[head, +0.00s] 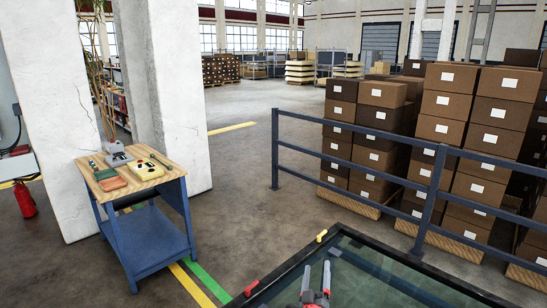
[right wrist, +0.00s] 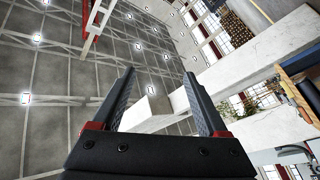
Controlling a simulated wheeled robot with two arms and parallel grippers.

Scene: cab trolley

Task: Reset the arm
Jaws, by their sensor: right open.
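My right gripper (head: 316,272) shows at the bottom middle of the head view, in front of a dark-framed glass pane (head: 385,275). In the right wrist view my right gripper (right wrist: 158,76) has its two dark fingers spread, with nothing between them. That view looks up at the hall roof and a pale pillar, so the fingers are raised clear of any object. My left gripper does not show in either view.
A wooden-topped blue trolley (head: 156,250) holds several small items, including a yellow box (head: 147,169), at left. A blue railing (head: 352,155) stands before stacked cartons (head: 440,130). A white pillar (head: 172,80) rises behind the trolley. Open floor lies between trolley and railing.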

